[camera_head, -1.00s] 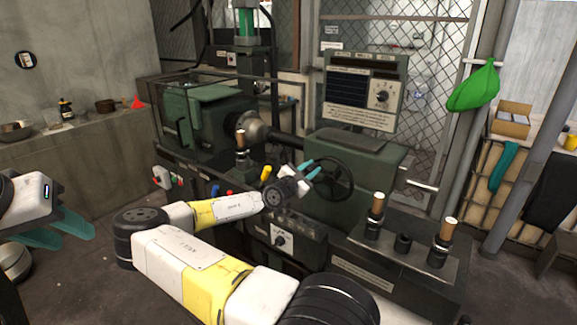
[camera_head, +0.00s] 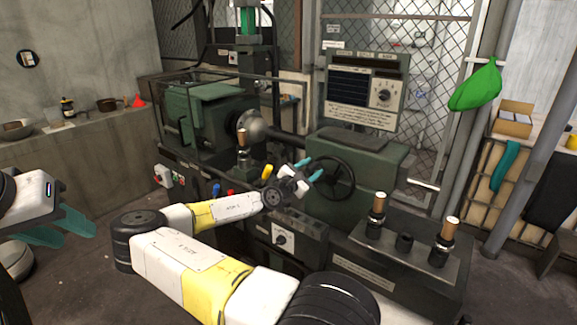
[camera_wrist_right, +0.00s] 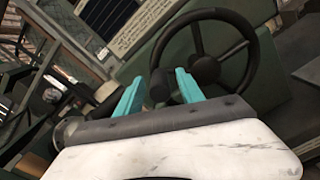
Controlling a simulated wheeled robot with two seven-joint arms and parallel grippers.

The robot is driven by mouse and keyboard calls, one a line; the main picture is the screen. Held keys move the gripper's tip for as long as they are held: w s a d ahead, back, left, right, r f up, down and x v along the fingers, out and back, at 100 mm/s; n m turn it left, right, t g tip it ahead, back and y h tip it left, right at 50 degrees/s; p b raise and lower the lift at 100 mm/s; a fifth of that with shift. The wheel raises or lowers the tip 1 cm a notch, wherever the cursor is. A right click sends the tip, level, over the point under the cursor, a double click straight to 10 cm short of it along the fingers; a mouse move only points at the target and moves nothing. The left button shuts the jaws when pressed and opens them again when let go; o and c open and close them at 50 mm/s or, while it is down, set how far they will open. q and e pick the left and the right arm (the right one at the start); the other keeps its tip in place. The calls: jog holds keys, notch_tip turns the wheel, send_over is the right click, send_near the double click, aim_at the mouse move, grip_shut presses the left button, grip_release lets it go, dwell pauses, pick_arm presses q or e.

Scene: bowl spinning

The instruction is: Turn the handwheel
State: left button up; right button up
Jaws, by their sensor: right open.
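The dark handwheel (camera_head: 353,180) is mounted on the front of the green machine housing. It has a round rim, spokes and a hub, and it also shows in the right wrist view (camera_wrist_right: 205,69). My right gripper (camera_head: 311,168) is at the wheel's left side. In the right wrist view its teal fingers (camera_wrist_right: 159,84) are apart, with a dark knob at the wheel's rim between their tips. I cannot tell whether they touch it. My left gripper (camera_head: 78,238) is at the far left, away from the wheel, with its teal fingers apart and empty.
Upright wooden-topped handles (camera_head: 376,215) stand on the machine's front right ledge. A control panel (camera_head: 365,90) rises behind the wheel. A yellow-topped lever (camera_head: 267,172) stands left of my right gripper. A concrete counter (camera_head: 90,135) runs along the left wall.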

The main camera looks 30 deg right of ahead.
jog(key=v, duration=0.7)
jog(key=shift+a, duration=0.1)
